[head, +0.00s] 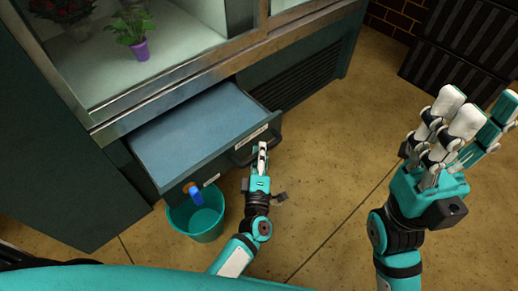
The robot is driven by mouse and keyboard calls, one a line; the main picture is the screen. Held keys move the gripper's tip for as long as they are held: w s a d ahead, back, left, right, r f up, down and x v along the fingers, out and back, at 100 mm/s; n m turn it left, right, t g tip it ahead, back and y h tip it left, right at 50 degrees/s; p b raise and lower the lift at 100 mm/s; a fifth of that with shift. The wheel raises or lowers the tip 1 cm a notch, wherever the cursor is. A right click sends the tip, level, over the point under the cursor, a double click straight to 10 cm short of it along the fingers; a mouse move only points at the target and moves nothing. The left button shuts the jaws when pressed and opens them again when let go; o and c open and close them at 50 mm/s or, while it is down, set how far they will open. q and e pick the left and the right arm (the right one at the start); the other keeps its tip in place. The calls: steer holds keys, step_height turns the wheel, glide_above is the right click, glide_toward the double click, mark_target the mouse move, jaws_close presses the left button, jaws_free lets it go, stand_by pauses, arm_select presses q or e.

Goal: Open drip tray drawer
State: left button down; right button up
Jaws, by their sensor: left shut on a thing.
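The drip tray drawer (203,122) sits low in the green cabinet and is pulled well out, showing its flat blue-grey inside. Its front panel has a white label and a dark handle (241,157) toward the right end. My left gripper (262,149) is at the right part of this handle, shut on it; the fingers hide part of the handle. My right gripper (462,122) is raised at the right of the view, well away from the drawer, with its fingers apart and nothing seen between them.
A purple pot (140,49) with a plant stands in the case above. Dark ribbed panels (470,45) stand at upper right. Floor at centre right is clear.

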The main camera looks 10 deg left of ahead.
arm_select(q)
steer(key=shift+r, duration=0.1)
steer(key=c, duration=1.2)
jaws_free()
steer(key=shift+c, duration=0.2)
steer(key=s+d+f, duration=0.1)
steer(key=s, duration=1)
steer(key=shift+s+d+f, duration=0.2)
steer(key=shift+s+f, duration=0.15)
steer(key=shift+s, duration=0.05)
